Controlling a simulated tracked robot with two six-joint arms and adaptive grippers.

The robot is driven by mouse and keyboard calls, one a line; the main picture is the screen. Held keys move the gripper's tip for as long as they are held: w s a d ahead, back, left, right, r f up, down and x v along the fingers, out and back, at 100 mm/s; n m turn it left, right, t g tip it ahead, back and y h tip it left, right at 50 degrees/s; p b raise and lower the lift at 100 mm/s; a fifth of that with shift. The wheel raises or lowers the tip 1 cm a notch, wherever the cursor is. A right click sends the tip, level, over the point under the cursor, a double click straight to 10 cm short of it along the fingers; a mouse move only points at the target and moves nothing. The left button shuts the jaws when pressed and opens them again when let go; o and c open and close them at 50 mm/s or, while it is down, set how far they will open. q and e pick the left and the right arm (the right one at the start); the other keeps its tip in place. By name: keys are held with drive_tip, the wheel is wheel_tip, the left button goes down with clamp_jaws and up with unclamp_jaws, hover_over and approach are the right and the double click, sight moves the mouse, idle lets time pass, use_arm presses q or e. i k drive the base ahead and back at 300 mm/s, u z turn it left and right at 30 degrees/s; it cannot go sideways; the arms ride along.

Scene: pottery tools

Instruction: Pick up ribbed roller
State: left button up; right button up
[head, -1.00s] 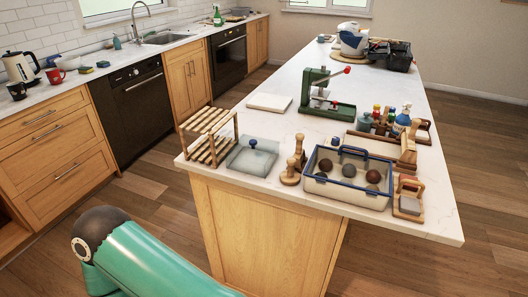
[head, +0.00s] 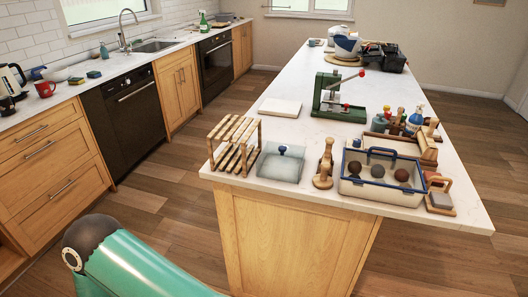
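I cannot single out a ribbed roller for certain. An upright wooden tool (head: 324,168) with a rounded head stands on the island's near end, but I cannot tell whether it is ribbed. Other wooden pieces lie around a tray (head: 394,144) on the right, where a wooden block (head: 428,147) leans; their surfaces are too small to read. Neither gripper is in view. Only a green link of my own arm shows at the lower left.
The island top (head: 300,90) also holds a slatted rack (head: 234,143), a blue-knobbed slab (head: 282,163), a blue-rimmed carrier (head: 381,190) with dark balls, a green press (head: 335,97) and a white board (head: 280,107). Open wooden floor (head: 165,190) lies left of the island.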

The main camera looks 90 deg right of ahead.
sight(327, 156)
drive_tip(key=u, duration=1.75)
drive_tip(key=i, duration=0.1)
drive_tip(key=z, duration=4.45)
drive_tip(key=i, duration=0.2)
drive_tip(key=z, duration=1.2)
drive_tip(key=i, duration=0.55)
drive_tip(key=u, duration=0.1)
drive_tip(key=k, duration=0.6)
drive_tip(key=z, duration=0.2)
drive_tip(key=i, duration=0.5)
drive_tip(key=u, duration=0.05)
